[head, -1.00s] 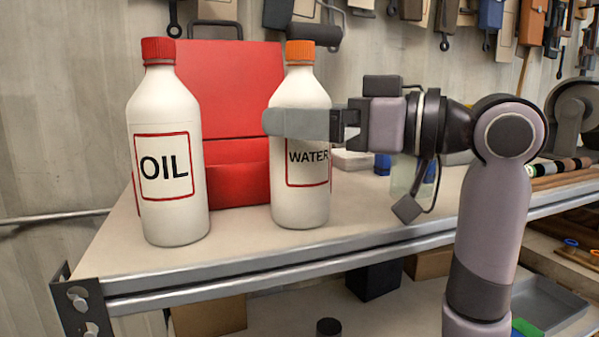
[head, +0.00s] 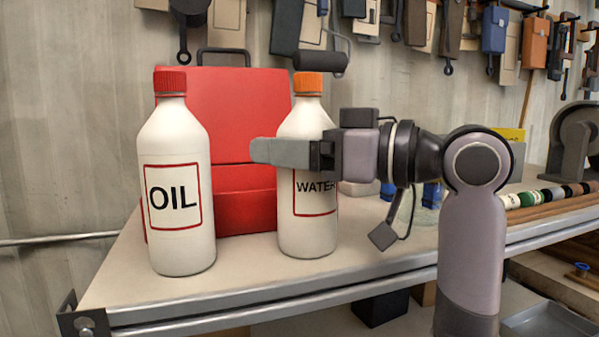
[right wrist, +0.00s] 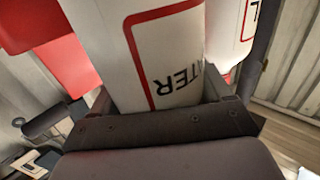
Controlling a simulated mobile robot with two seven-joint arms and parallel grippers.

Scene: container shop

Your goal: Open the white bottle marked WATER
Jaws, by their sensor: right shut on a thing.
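The white WATER bottle (head: 307,230) stands upright on the bench, with an orange cap (head: 308,84) on its neck. My right gripper (head: 272,152) comes in from the right and is shut around the bottle's upper body, just above and partly over the label. One finger crosses the front of the bottle and sticks out past its left side; the other is hidden behind it. In the right wrist view the bottle (right wrist: 180,55) sits between the fingers, close to the palm. My left gripper is not in view.
A white OIL bottle (head: 175,235) with a red cap stands to the left, a small gap from my fingertip. A red toolbox (head: 225,105) stands behind both bottles. The bench front (head: 230,298) is clear. Tools hang on the wall behind.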

